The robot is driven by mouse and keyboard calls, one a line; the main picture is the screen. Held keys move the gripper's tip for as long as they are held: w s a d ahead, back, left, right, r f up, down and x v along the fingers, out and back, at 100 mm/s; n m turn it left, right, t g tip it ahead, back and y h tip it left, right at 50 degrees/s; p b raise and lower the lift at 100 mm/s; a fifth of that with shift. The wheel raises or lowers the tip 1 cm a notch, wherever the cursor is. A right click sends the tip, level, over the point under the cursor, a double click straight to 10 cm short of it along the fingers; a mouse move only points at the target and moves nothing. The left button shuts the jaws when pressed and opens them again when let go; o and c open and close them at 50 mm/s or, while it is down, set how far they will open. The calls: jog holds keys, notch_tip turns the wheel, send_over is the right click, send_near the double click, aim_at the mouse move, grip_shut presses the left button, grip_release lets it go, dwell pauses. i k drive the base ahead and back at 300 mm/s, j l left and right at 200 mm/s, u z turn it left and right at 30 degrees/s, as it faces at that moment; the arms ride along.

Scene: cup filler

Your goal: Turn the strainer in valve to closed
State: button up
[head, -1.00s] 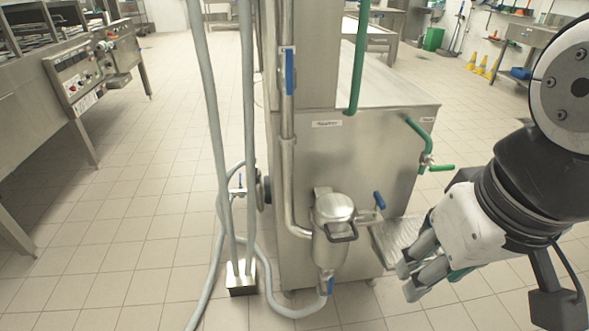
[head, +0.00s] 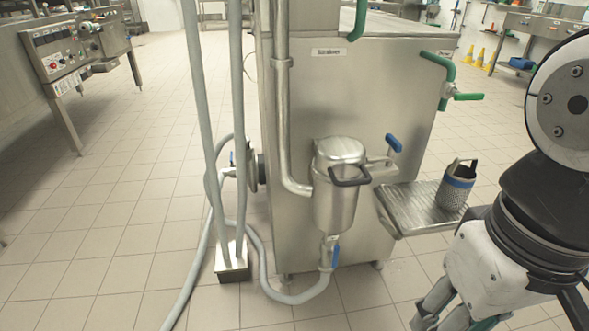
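The steel strainer housing (head: 337,204) with a dark handle on its lid stands upright against the machine in the head view. A pipe on its right side carries a valve with a blue lever (head: 394,143), which slants up. A second blue lever (head: 335,256) hangs at the outlet below the housing. Which valve is the strainer in valve, I cannot tell from labels. My gripper (head: 435,319) is at the lower right, below and right of the housing, apart from the valves. Its fingertips run to the bottom edge, so its opening is unclear; I see nothing held.
A perforated basket (head: 456,188) with a blue band stands on a steel side shelf (head: 410,218) near my arm. A green-handled valve (head: 467,97) is at the machine's upper right. Grey hoses (head: 205,120) stand on the left.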

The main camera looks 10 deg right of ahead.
aim_at(333, 258)
jog(key=i, duration=0.6)
jog(key=u, duration=0.1)
jog(key=z, duration=0.1)
jog(key=k+l, duration=0.2)
jog(key=l, duration=0.15)
jog(key=k+l+z, duration=0.15)
jog(key=l, duration=0.2)
jog(key=k+l, duration=0.25)
jog(key=k+l+z, duration=0.15)
jog(key=l, duration=0.3)
jog(key=k+l, duration=0.2)
jog(key=l, duration=0.2)
jog(key=j+z, duration=0.05)
